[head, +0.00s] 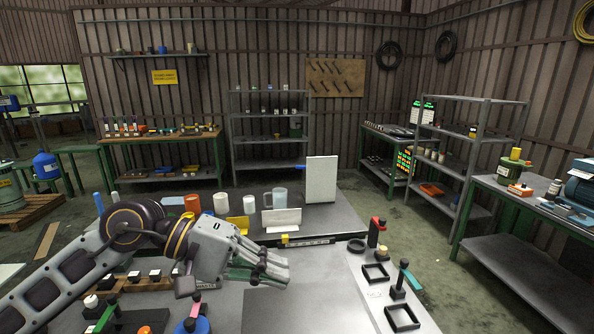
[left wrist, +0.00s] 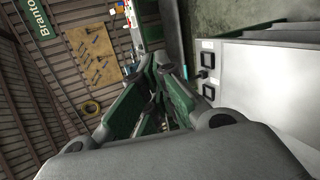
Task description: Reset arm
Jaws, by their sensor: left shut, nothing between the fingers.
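My left gripper (head: 272,266) comes in from the left in the head view and hangs over the work table, left of its bare metal plate (head: 305,310). Its fingers point right, are shut and hold nothing. In the left wrist view the green fingers (left wrist: 160,78) come together at the tips, with the table edge to their right. My right gripper is not in view.
Black square frames (head: 402,318) and clamps with red (head: 377,232) and teal (head: 411,279) handles stand at the right of the table. Mugs (head: 279,198), a white panel (head: 321,180) and a white block (head: 281,219) stand at the back. Switch-like parts (head: 134,277) sit under my left arm.

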